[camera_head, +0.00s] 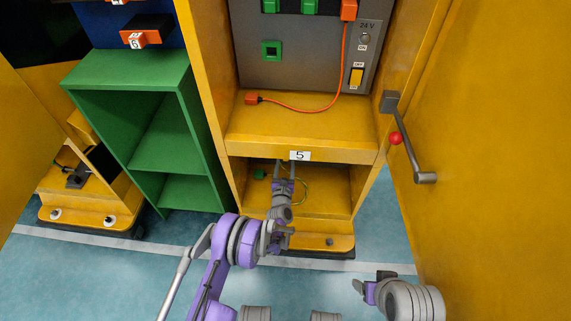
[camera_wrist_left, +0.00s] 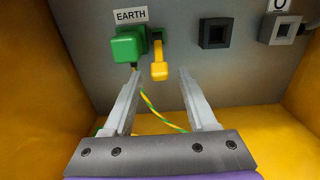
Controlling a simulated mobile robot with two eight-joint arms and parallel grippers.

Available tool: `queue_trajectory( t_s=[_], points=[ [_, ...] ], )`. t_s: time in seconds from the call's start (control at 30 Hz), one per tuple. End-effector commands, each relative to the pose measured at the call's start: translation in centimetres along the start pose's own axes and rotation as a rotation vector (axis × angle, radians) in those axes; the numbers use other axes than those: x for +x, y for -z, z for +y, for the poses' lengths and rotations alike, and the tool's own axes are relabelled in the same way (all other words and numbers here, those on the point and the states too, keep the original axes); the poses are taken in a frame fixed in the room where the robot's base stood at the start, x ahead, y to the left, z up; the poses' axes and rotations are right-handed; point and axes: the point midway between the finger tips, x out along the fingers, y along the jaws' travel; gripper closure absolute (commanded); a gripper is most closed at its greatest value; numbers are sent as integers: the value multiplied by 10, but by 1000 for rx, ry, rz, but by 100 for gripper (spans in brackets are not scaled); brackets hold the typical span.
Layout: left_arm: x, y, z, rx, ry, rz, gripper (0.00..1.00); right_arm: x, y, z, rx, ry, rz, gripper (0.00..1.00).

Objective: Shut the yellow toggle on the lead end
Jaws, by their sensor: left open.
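The yellow toggle (camera_wrist_left: 159,71) is beside the green plug (camera_wrist_left: 127,48) under the EARTH label, on the grey back panel in the left wrist view. A green and yellow lead (camera_wrist_left: 156,112) runs down from the plug. My left gripper (camera_wrist_left: 159,77) is open, its two fingers either side of the toggle's lower end with gaps on both sides. In the head view my left gripper (camera_head: 286,169) reaches into the lower compartment. My right gripper (camera_head: 364,289) is at the lower right, away from the cabinet; its fingers are unclear.
Black and grey sockets (camera_wrist_left: 215,33) are right of the toggle. Yellow walls enclose the compartment below the shelf marked 5 (camera_head: 300,155). Above it, an orange lead (camera_head: 300,109) and a 24 V switch (camera_head: 356,77) show. A yellow door (camera_head: 480,130) stands open at right.

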Motion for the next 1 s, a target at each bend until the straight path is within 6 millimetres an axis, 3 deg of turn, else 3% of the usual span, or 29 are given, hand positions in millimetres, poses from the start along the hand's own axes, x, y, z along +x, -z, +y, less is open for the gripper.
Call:
queue_trajectory(
  t_s=[0.37,0.7,1.0],
  points=[
    [6,0,0,1,0,0,43,1,0,0,0,0,0,28],
    [6,0,0,1,0,0,100,1,0,0,0,0,0,28],
    [6,-2,1,0,-3,17,100,-1,0,0,0,0,0,28]
  ],
)
